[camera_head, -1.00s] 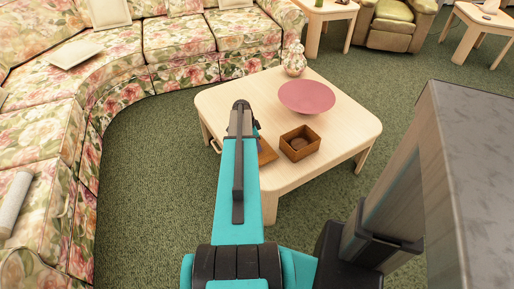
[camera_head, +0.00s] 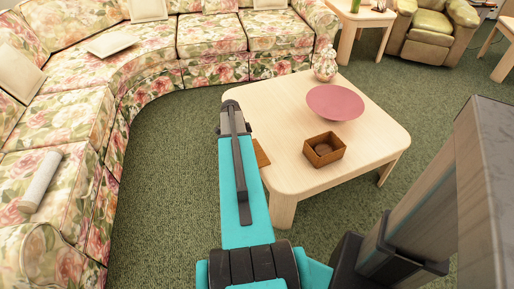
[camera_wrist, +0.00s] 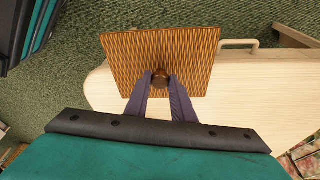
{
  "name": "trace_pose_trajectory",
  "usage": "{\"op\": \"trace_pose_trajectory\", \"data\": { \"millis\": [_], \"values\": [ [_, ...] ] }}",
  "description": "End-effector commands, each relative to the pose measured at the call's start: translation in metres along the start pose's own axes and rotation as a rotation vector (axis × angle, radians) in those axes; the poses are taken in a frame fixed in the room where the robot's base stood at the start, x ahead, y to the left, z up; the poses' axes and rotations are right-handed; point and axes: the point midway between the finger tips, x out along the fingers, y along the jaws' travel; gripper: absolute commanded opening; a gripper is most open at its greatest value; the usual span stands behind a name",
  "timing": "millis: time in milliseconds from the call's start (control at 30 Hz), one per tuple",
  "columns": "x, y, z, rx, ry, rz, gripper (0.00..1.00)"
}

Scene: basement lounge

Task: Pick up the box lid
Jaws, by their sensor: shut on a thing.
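The box lid (camera_wrist: 160,52) is a brown, woven-patterned square with a dark round knob, seen in the wrist view. My gripper (camera_wrist: 160,84) is shut on the lid's knob. In the head view only a brown edge of the lid (camera_head: 262,154) shows beside my arm, at the left side of the coffee table; the arm hides the rest. The open brown box (camera_head: 324,150) stands on the table, to the right of the lid, with a round brown thing inside. My gripper in the head view (camera_head: 232,104) is mostly hidden by the arm.
The pale wooden coffee table (camera_head: 290,180) also holds a pink plate (camera_head: 335,102) and a patterned vase (camera_head: 325,66). A floral sofa (camera_head: 70,120) curves along the left and back. Green carpet (camera_head: 165,160) is clear between sofa and table.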

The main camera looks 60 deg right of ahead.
Motion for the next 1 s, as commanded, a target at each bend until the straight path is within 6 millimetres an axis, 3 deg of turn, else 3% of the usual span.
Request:
{"op": "trace_pose_trajectory", "data": {
  "millis": [767, 1000],
  "values": [
    [-0.003, 0.0, 0.007, -0.003, 0.0, -0.002, 0.0],
    [-0.025, -0.005, 0.023, -0.072, 0.0, -0.023, 0.0]
  ]
}}
